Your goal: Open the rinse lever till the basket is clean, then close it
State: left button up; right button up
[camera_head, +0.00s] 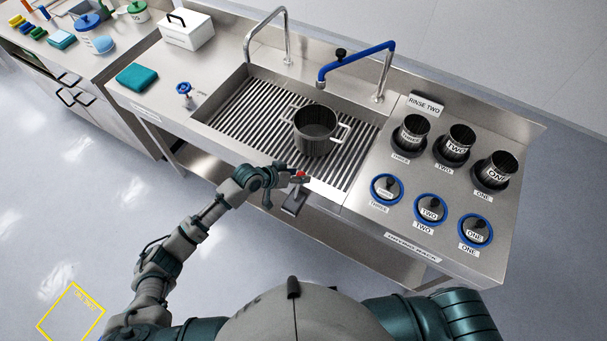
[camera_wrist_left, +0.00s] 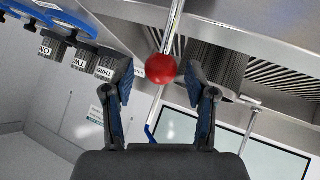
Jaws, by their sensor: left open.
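A lever with a red ball knob (camera_head: 303,174) sits at the front edge of the sink; in the wrist view its red ball (camera_wrist_left: 160,68) is on a shiny rod. My left gripper (camera_head: 288,178) is open at the lever, and in the wrist view its fingers (camera_wrist_left: 160,85) stand on either side of the ball, with visible gaps. A grey two-handled pot-like basket (camera_head: 315,130) stands upright on the sink's slatted floor; whether it is clean cannot be told. A blue-spouted tap (camera_head: 357,59) reaches over the sink; no water shows. My right gripper is out of view.
A plain steel tap (camera_head: 266,32), a teal cloth (camera_head: 137,77) and a white box (camera_head: 188,29) are to the left. Floor in front is clear.

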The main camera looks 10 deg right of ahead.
pick_arm(q)
jog(key=v, duration=0.9)
jog(key=shift+a, duration=0.15)
